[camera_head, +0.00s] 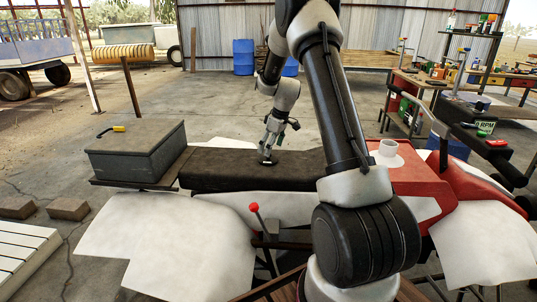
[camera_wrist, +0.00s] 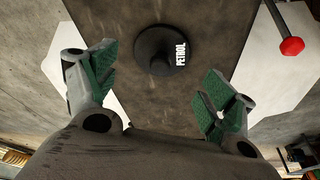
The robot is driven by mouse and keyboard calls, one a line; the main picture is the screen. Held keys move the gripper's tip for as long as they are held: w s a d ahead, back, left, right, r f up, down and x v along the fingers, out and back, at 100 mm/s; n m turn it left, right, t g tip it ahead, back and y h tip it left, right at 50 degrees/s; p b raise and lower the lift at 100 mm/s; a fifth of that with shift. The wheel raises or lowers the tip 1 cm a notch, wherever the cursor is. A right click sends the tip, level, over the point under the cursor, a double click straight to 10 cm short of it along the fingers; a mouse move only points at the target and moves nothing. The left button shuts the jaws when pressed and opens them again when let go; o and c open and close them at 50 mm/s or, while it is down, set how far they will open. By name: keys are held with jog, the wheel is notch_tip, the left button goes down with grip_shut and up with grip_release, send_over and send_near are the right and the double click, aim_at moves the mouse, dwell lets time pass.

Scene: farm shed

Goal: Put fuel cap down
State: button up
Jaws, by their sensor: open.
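The fuel cap (camera_wrist: 158,52) is a round black cap with the word PETROL on it in white. In the wrist view it lies on the dark seat (camera_wrist: 200,18), between and beyond my finger pads. My gripper (camera_wrist: 158,90) is open, its green pads apart on either side and clear of the cap. In the head view my gripper (camera_head: 267,157) is low over the dark seat (camera_head: 225,172) of a red and white vehicle (camera_head: 405,178). The cap is small and partly hidden by the gripper there.
A grey box (camera_head: 135,152) with a yellow-handled tool on it stands left of the seat. A red-knobbed lever (camera_head: 254,207) rises in front of the seat. Cluttered benches (camera_head: 440,85) stand at the right.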

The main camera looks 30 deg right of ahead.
aim_at(275, 161)
jog(key=s+a+r+m, duration=0.1)
jog(key=s+a+r, duration=0.1)
jog(key=s+r, duration=0.55)
jog(key=s+a+r+m, duration=0.1)
jog(key=s+a+r, duration=0.25)
jog(key=r, duration=0.75)
jog(key=s+a+r+m+t, duration=0.1)
jog(key=s+a+m, duration=0.1)
jog(key=s, duration=1.2)
jog(key=s+a+r+m+h, duration=0.1)
jog(key=s+a+r+m, duration=0.1)
jog(key=s, duration=1.2)
jog(key=shift+s+a+r+m+t+h, duration=0.3)
jog(key=shift+s+a+t, duration=0.1)
jog(key=shift+a, duration=0.15)
jog(key=shift+w, duration=0.1)
